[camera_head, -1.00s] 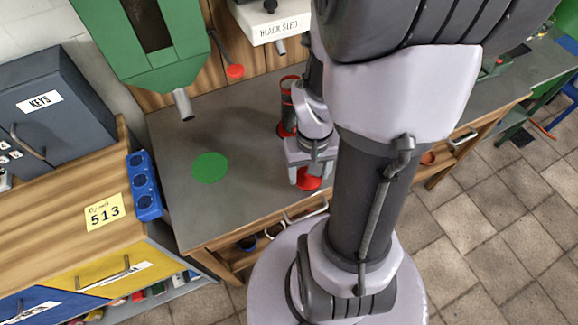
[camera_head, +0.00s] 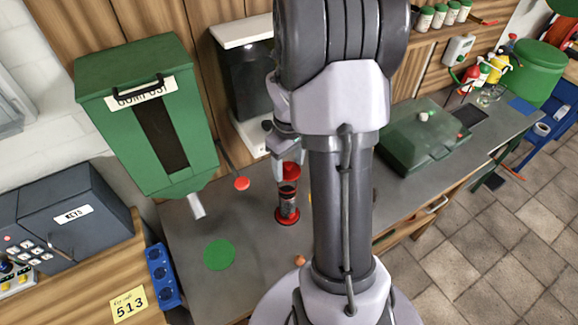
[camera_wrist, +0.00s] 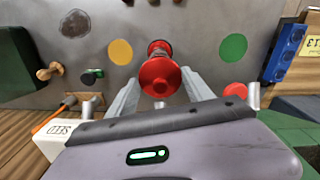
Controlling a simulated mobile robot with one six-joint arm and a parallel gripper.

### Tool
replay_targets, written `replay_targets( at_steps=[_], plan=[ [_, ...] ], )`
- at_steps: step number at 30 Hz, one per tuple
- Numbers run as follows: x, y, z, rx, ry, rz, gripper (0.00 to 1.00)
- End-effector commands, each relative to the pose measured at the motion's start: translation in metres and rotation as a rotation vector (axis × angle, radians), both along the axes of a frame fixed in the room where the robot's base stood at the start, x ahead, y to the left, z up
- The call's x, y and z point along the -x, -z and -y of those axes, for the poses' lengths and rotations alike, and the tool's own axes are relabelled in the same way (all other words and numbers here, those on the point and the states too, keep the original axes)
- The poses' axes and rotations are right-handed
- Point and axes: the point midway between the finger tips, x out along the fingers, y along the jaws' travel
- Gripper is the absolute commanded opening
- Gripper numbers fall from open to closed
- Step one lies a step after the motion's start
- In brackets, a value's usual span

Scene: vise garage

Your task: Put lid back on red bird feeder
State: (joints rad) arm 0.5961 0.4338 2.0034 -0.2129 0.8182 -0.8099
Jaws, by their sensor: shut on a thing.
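The red bird feeder (camera_head: 288,205) stands upright on the grey workbench, a dark tube with a red base. It also shows in the wrist view (camera_wrist: 160,48), partly hidden behind the lid. The round red lid (camera_head: 291,170) is held over the feeder's top. In the wrist view the lid (camera_wrist: 160,80) lies between my two fingers. My gripper (camera_head: 284,148) is shut on the lid, above the feeder. I cannot tell whether the lid touches the tube.
A green compost dispenser (camera_head: 150,115) with a red-tipped lever (camera_head: 241,183) stands left of the feeder. A black and white dispenser (camera_head: 245,80) stands behind. A green disc (camera_head: 219,254) lies on the bench. A green case (camera_head: 425,135) sits to the right.

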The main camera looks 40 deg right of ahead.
Motion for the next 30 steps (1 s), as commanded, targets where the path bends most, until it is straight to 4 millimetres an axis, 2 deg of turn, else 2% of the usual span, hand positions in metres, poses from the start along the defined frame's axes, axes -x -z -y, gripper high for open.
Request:
replay_targets(
  at_steps=[1, 5, 11, 21, 25, 30],
  plan=[
    [-0.004, -0.01, 0.001, -0.001, -0.016, -0.002, 0.15],
    [-0.01, -0.008, 0.003, -0.001, -0.038, -0.001, 0.15],
    [-0.01, 0.008, 0.003, -0.001, -0.038, -0.001, 0.15],
    [-0.01, 0.051, 0.003, -0.001, -0.037, 0.0, 0.15],
    [-0.01, 0.058, 0.003, 0.0, -0.037, 0.0, 0.15],
    [-0.01, 0.057, 0.003, 0.0, -0.037, 0.0, 0.15]
  ],
)
